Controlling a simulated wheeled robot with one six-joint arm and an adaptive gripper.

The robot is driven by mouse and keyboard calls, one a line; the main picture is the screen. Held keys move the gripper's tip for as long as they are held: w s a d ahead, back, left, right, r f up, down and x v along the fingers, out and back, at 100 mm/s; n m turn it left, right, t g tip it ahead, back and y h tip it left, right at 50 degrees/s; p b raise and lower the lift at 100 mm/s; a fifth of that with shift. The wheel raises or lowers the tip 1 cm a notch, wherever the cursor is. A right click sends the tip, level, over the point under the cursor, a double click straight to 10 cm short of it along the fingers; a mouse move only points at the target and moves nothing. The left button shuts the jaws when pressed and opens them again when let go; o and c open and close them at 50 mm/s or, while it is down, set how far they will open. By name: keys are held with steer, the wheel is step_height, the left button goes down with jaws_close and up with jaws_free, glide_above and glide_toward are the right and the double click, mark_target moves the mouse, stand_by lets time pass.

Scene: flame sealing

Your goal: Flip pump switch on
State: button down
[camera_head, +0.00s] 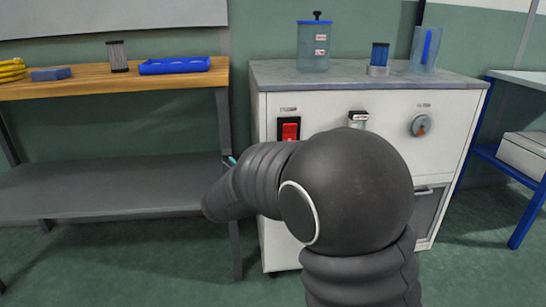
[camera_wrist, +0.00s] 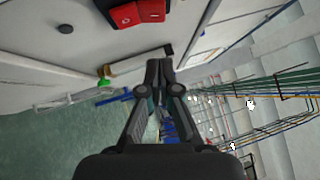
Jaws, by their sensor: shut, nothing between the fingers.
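A red rocker switch (camera_head: 290,130) in a black housing sits on the upper left of the white cabinet's front (camera_head: 270,190). Its label is too small to read. The red switch also shows at the top of the wrist view (camera_wrist: 138,11), partly cut off by the frame edge. My gripper (camera_wrist: 159,64) is shut and empty; its fingertips appear below the switch in that picture, apart from it. In the head view my arm hides most of the gripper and covers part of the cabinet front just below the switch.
A small black-and-white fitting (camera_head: 358,117) and a round grey dial (camera_head: 420,125) sit right of the switch. A lidded clear vessel (camera_head: 313,45) stands on the cabinet top. A wooden-topped bench (camera_head: 100,83) with a blue tray (camera_head: 174,66) stands left.

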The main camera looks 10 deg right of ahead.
mark_target(295, 127)
steer(key=w, duration=0.1)
steer(key=w+d+r, duration=0.1)
steer(key=w, duration=0.1)
steer(key=w+d, duration=0.1)
steer(key=shift+w+d+r, duration=0.1)
steer(key=shift+w+r, duration=0.05)
steer(key=shift+w, duration=0.15)
steer(key=shift+w+r, duration=0.25)
steer(key=shift+w, duration=0.4)
